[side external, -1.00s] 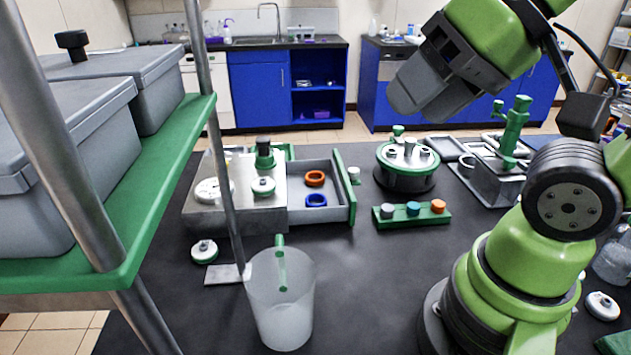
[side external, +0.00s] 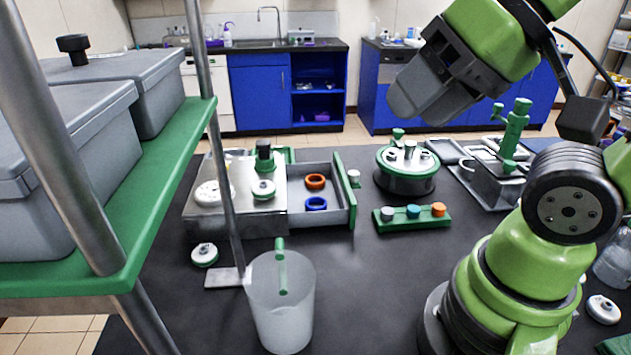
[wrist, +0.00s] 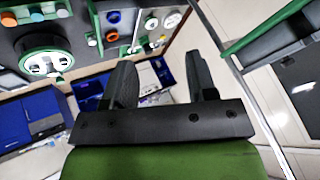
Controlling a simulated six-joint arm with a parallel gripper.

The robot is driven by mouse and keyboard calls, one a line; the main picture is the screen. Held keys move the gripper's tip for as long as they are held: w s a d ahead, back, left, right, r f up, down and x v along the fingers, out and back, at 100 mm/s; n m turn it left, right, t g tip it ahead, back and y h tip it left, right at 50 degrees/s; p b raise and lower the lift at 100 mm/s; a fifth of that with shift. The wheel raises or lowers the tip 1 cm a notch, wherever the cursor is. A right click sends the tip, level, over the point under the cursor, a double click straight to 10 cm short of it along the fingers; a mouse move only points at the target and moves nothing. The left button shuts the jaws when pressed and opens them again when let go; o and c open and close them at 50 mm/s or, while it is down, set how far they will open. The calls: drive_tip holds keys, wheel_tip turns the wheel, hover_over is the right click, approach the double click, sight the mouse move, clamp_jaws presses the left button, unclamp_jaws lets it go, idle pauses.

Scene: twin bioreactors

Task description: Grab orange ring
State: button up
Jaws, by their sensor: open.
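The orange ring (side external: 315,182) lies in the open grey drawer (side external: 341,207), behind the blue ring (side external: 316,203). In the wrist view the orange ring (wrist: 112,36) shows small near the top, beside the blue ring (wrist: 113,17). My gripper (side external: 398,108) is raised in the air, right of the drawer and well apart from it. In the wrist view its two dark fingers (wrist: 162,80) stand apart with nothing held between them.
A green rack (side external: 411,220) with capped vials stands right of the drawer. A round green-and-white device (side external: 406,168) stands behind the rack. A clear pitcher (side external: 281,318) and a metal pole (side external: 224,190) stand in front. A green shelf (side external: 130,215) fills the left. Dark table is free at centre front.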

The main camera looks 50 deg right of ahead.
drive_tip(key=shift+o, duration=0.3)
drive_tip(key=shift+w, duration=0.1)
drive_tip(key=m+g+h, duration=0.1)
drive_tip(key=m+g, duration=0.5)
drive_tip(key=m, duration=2.1)
hover_over(316, 175)
drive_tip(key=s, duration=0.2)
drive_tip(key=f, duration=1.6)
drive_tip(key=a+f, duration=0.1)
drive_tip(key=f, duration=0.7)
drive_tip(key=shift+s, duration=0.2)
drive_tip(key=shift+w+a+f, duration=0.1)
drive_tip(key=shift+w+f, duration=0.1)
drive_tip(key=shift+f, duration=0.75)
drive_tip(key=shift+w+a+f, duration=0.1)
drive_tip(key=shift+w+f, duration=0.1)
drive_tip(key=shift+f, duration=0.7)
drive_tip(key=shift+w+f, duration=0.2)
drive_tip(key=shift+f, duration=0.75)
